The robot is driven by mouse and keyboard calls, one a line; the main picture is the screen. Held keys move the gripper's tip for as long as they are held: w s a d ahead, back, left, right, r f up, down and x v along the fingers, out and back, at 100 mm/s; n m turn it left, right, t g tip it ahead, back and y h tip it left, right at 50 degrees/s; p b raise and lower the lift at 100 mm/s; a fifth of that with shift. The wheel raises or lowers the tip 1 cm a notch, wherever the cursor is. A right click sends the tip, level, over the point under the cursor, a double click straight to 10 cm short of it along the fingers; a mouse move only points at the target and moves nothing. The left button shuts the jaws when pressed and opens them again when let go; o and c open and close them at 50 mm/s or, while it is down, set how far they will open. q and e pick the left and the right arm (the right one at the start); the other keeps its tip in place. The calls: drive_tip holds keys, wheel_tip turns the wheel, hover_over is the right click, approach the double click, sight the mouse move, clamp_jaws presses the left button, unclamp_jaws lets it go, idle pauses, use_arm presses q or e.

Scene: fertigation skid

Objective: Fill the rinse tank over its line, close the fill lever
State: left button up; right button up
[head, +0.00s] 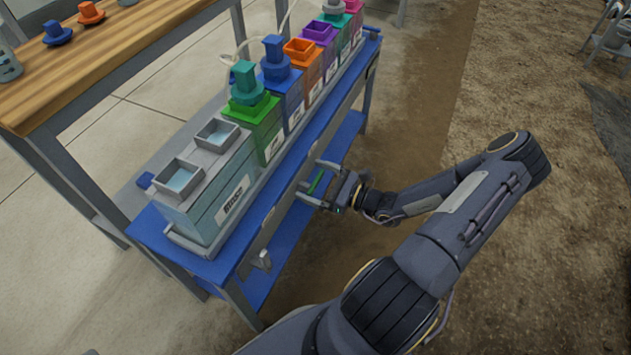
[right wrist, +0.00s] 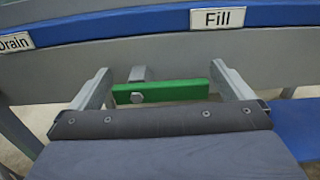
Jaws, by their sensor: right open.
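The rinse tank (head: 208,188) is a pale blue-grey box at the near end of the blue bench. Its two square top openings show light blue water; I cannot make out a level line. The green fill lever (right wrist: 180,91) lies crosswise below the "Fill" label (right wrist: 217,18) in the right wrist view. It also shows in the head view (head: 317,182) at the bench's front rail. My right gripper (head: 318,184) is open, with one finger beyond each end of the lever. In the right wrist view, the gripper (right wrist: 161,82) shows no clear grip on it. My left gripper is out of view.
A "Drain" label (right wrist: 15,42) is left of the fill label. Several coloured containers, including a green one (head: 262,128), stand in a row behind the tank. A wooden-topped table (head: 120,50) stands at upper left. Bare soil (head: 540,270) lies right of the bench.

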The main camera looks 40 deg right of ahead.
drive_tip(key=c, duration=1.2)
drive_tip(key=shift+c, duration=0.2)
